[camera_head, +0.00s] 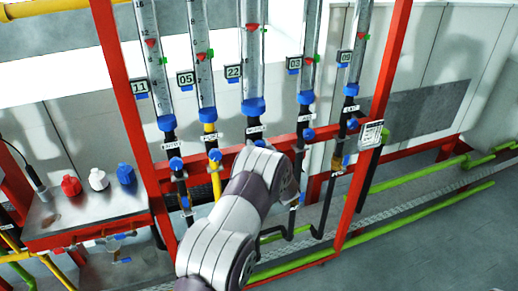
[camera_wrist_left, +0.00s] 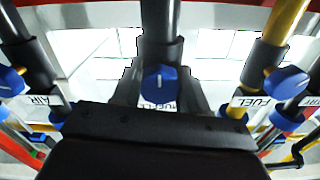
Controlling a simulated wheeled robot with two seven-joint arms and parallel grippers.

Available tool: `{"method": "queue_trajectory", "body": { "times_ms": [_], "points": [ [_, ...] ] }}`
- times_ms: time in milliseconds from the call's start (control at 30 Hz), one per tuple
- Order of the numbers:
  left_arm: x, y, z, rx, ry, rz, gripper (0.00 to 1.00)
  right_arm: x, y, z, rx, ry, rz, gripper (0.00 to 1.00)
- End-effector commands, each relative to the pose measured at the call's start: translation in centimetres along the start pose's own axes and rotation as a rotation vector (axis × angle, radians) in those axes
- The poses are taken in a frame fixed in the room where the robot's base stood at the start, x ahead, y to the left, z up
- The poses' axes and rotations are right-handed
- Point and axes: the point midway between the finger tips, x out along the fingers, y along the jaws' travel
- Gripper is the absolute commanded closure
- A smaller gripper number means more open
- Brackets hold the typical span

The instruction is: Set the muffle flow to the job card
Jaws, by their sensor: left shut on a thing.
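The muffle flow tube (camera_head: 253,60), with tag 22 (camera_head: 233,72), is the middle one on the red frame. Its red float (camera_head: 252,27) sits about level with a green marker (camera_head: 264,28). In the left wrist view the blue muffle knob (camera_wrist_left: 159,84) sits below a dark pipe, its label partly covered. My left gripper (camera_wrist_left: 160,90) is shut on this knob, with fingers at both sides. In the head view my arm hides the knob and most of the gripper. The job card (camera_head: 371,134) hangs on the right post; its writing is too small to read. My right gripper is out of view.
Neighbouring tubes carry tags 11 (camera_head: 140,87), 05 (camera_head: 186,79), 03 (camera_head: 294,63) and 09 (camera_head: 345,57). The fuel knob (camera_wrist_left: 287,83) and air knob (camera_wrist_left: 10,81) flank the gripper closely.

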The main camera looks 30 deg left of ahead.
Motion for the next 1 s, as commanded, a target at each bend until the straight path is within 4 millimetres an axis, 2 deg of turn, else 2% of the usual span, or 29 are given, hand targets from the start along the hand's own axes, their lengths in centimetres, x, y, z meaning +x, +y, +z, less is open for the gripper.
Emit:
{"method": "queue_trajectory", "body": {
  "times_ms": [33,100,467,500,533,567,867,1000],
  "points": [
    [0.0,0.3,0.8,-0.036,0.006,0.001,0.88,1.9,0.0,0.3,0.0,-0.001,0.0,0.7],
    [0.0,0.2,0.6,-0.083,0.007,0.001,0.88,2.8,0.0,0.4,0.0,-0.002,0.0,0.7],
    [0.0,0.1,-0.1,-0.124,0.003,0.002,0.87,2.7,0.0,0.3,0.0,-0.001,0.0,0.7],
    [0.0,0.1,-0.1,-0.124,0.003,0.002,0.44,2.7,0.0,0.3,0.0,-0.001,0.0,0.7],
    [0.0,0.1,-0.1,-0.124,0.003,0.002,0.34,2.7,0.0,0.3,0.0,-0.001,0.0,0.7],
    [0.0,0.1,0.0,-0.124,0.003,0.002,0.31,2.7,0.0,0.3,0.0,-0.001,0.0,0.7],
    [-0.2,0.1,0.0,-0.124,0.003,0.001,0.31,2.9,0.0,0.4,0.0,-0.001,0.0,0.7],
    [-2.1,0.2,0.3,-0.123,0.003,0.004,0.31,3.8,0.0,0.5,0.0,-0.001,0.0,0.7]
  ]
}}
